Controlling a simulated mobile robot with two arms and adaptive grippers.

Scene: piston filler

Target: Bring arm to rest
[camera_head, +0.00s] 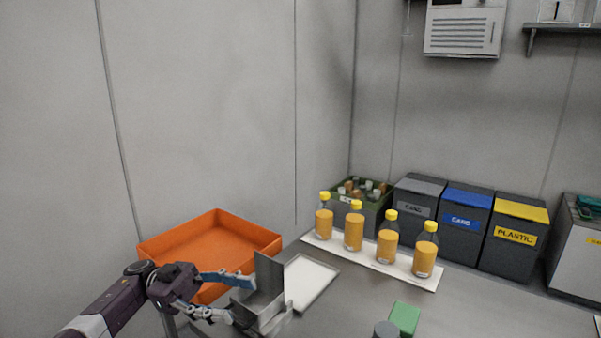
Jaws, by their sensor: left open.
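My left arm comes in from the lower left, and its gripper (238,295) is open. Its fingers point right, toward a grey metal bracket-like fixture (268,290) at the table's left edge. No held thing shows between the fingers. I cannot tell whether the fingers touch the fixture. My right gripper is not in view.
An orange tray (212,243) lies beyond my left gripper. A white tray (311,280) lies right of the fixture. Several yellow-capped bottles (354,230) stand on a white board (372,262). A green block (404,318) and grey cylinder (386,329) stand in front. Bins (465,224) line the back.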

